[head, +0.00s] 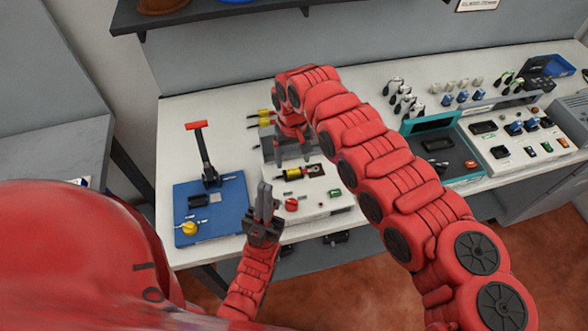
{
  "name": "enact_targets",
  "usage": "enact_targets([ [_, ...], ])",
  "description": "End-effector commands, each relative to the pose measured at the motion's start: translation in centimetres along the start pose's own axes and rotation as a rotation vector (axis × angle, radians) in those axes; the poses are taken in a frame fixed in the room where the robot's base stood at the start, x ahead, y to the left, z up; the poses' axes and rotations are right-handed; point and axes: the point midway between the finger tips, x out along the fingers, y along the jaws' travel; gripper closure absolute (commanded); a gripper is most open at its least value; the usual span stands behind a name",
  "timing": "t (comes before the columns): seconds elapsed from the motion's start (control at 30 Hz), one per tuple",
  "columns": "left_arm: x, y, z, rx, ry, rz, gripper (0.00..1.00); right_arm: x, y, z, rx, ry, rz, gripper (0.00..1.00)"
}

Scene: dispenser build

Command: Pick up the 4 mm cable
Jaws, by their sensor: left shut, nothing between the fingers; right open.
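I cannot tell for certain which item is the 4 mm cable. Small dark looped pieces with light ends (401,100) stand in a group on the bench right of my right arm, and similar pieces with green (511,82) stand farther right. My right gripper (292,156) is open and points down over the back of a grey box, well left of both groups. My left gripper (264,196) is shut and empty, pointing up in front of the box's left side. My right arm hides part of the bench.
A blue plate (232,221) with a red-handled lever (204,150) stands left. A teal-framed tray (469,180) and grey panel (500,164) stand right.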

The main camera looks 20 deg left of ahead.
Motion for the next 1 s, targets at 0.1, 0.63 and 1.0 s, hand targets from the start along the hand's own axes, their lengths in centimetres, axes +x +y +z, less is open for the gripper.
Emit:
enact_targets([
  [0.1,2.2,-0.1,-0.4,0.000,0.001,0.000,1.00,1.3,-0.2,0.2,-0.003,-0.007,-0.002,0.18],
  [0.63,2.5,-0.1,-0.4,0.000,0.001,0.000,1.00,4.5,0.1,0.0,0.000,0.001,0.000,0.27],
  [1.0,2.5,-0.1,-0.4,0.000,0.001,0.000,1.00,4.4,0.1,0.0,0.000,0.001,-0.001,0.93],
])
